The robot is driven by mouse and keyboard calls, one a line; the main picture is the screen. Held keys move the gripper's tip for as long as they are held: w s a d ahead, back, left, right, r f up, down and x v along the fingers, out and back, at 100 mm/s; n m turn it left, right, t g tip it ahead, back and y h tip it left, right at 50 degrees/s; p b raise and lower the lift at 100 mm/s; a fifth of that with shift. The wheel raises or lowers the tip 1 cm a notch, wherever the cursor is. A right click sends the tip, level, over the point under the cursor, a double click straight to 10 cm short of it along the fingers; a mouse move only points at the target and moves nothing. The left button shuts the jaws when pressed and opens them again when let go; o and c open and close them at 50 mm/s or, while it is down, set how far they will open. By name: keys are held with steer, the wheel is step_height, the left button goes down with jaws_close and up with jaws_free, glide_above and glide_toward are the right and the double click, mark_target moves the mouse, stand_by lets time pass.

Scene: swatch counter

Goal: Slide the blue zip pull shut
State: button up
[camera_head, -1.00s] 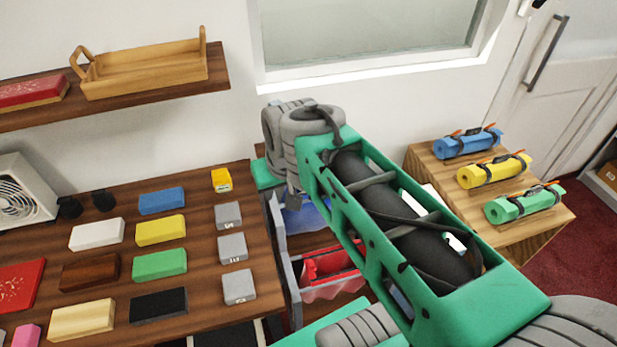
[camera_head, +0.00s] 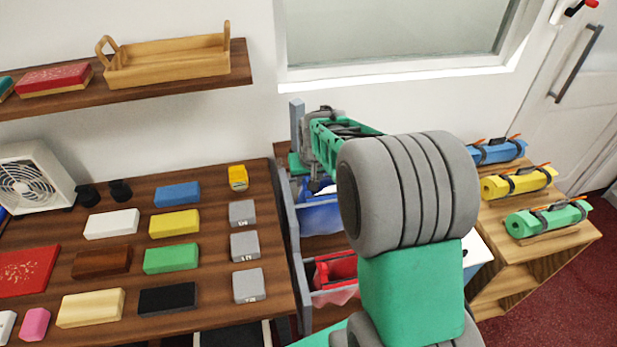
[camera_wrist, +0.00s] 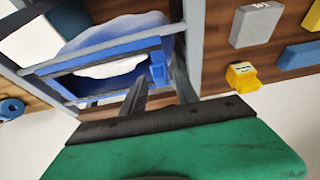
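In the wrist view, a blue zip pull (camera_wrist: 158,68) shows as a small block on the blue rail of the blue pouch (camera_wrist: 115,45). The pouch has white inside its opening. My gripper (camera_wrist: 160,80) is open, its two dark fingers apart. The blue pull appears in the gap between them; I cannot tell whether either finger touches it. In the head view, the blue pouch (camera_head: 320,216) sits in the upper part of a grey rack (camera_head: 292,225); my arm hides part of it and my fingertips.
A red pouch (camera_head: 335,270) sits nearer in the rack. Left, a brown counter (camera_head: 215,300) holds several coloured blocks and a yellow item (camera_head: 238,177). Right, a wooden stand (camera_head: 540,240) bears blue, yellow and green rolls. A window (camera_head: 400,35) is behind.

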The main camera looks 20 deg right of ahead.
steer(key=shift+c, duration=0.2)
jaws_close()
stand_by(1.1)
